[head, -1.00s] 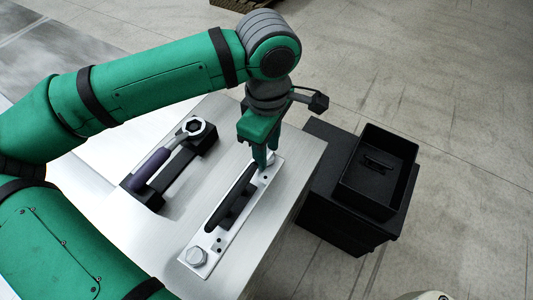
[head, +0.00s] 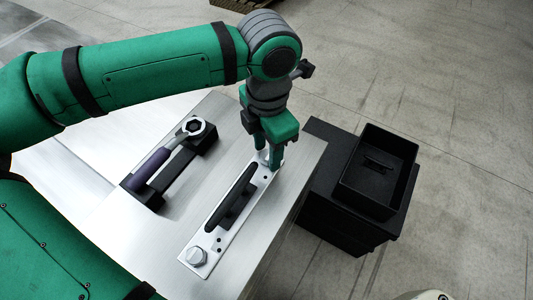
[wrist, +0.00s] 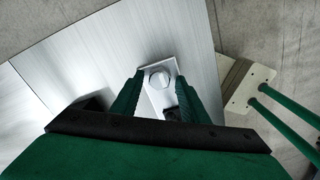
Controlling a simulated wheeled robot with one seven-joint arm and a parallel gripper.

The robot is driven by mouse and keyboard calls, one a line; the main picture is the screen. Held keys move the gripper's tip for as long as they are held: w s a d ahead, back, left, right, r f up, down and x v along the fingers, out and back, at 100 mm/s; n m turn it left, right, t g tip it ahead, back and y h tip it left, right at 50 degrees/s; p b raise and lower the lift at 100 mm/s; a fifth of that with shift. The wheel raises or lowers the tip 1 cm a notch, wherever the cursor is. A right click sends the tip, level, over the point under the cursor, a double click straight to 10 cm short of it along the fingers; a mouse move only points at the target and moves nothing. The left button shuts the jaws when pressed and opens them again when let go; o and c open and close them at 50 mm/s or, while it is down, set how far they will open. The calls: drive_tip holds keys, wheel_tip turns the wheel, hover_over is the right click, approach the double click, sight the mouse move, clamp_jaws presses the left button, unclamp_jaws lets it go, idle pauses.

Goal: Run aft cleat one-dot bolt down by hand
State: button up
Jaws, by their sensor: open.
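The cleat plate (head: 228,228) is a long silver strip with a black cleat (head: 232,197) along its middle, lying on the metal deck. A hex bolt (head: 197,256) sits at its near end, with two small dark dots beside it. My gripper (head: 268,161) is at the far end, jaws open and pointing down. In the wrist view, the far-end bolt's round head (wrist: 159,80) lies between the two green fingers, with a gap seen on each side. I cannot clearly read the dot marks there.
A wrench with a purple handle (head: 152,166) rests on a black holder (head: 180,172) left of the cleat. A black open bin (head: 404,164) stands on a black box (head: 335,215) off the deck's right edge. Bare deck lies between the wrench and cleat.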

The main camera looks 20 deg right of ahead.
drive_tip(key=n, duration=1.3)
drive_tip(key=shift+n, duration=0.4)
drive_tip(key=n, duration=0.5)
drive_tip(key=shift+s+n, duration=0.1)
drive_tip(key=shift+n, duration=1)
drive_tip(key=n, duration=0.2)
drive_tip(key=shift+n, duration=0.3)
